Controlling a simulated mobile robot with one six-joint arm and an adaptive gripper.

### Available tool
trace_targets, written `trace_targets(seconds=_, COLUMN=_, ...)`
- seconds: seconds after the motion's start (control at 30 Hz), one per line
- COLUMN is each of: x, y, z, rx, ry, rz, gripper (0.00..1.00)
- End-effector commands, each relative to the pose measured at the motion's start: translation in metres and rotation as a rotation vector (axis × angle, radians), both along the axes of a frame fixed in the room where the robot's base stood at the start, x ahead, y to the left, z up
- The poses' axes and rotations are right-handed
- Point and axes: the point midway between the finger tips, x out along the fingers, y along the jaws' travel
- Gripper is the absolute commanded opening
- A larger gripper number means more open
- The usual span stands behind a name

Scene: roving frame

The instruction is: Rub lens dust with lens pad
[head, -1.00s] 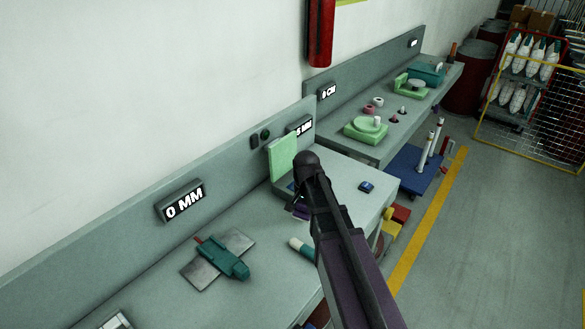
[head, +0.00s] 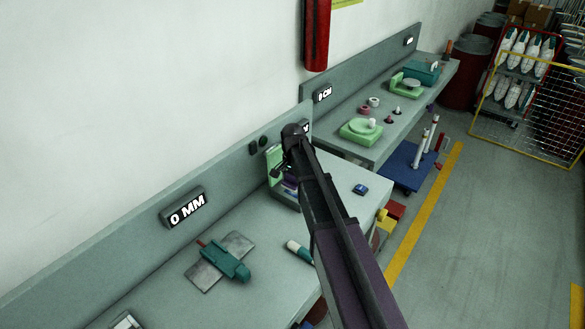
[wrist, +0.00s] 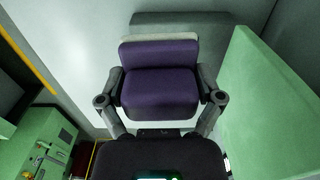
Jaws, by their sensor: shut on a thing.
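My gripper (wrist: 160,95) is shut on a purple pad (wrist: 160,88) with a pale layer along its far edge, one finger on each side. In the head view, the gripper is beside the upright green panel (head: 273,160) at the back of the near bench, and the arm hides part of that panel. The green panel also stands close on the right in the wrist view (wrist: 275,100), apart from the pad. I cannot make out a lens or any dust on it.
A teal tool (head: 226,260) on a grey plate and a white-and-teal tube (head: 299,250) lie on the near bench (head: 255,300). A small blue item (head: 360,189) lies right of my arm. The farther bench holds green fixtures (head: 361,131).

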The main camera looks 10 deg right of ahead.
Motion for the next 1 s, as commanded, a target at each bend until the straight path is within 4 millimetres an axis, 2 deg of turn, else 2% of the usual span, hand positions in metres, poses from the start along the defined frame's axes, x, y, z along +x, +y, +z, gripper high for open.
trace_targets(seconds=0.03, x=0.009, y=0.001, z=0.008, rx=0.0, ry=0.0, rz=-0.009, gripper=0.47)
trace_targets(seconds=0.13, x=0.015, y=0.003, z=0.011, rx=0.0, ry=0.0, rz=-0.021, gripper=0.47)
trace_targets(seconds=0.57, x=0.016, y=0.002, z=0.009, rx=0.0, ry=0.0, rz=-0.028, gripper=0.47)
trace_targets(seconds=0.77, x=0.016, y=0.002, z=-0.002, rx=0.0, ry=0.0, rz=-0.028, gripper=0.47)
trace_targets(seconds=1.0, x=0.016, y=0.002, z=-0.025, rx=0.0, ry=0.0, rz=-0.028, gripper=0.47)
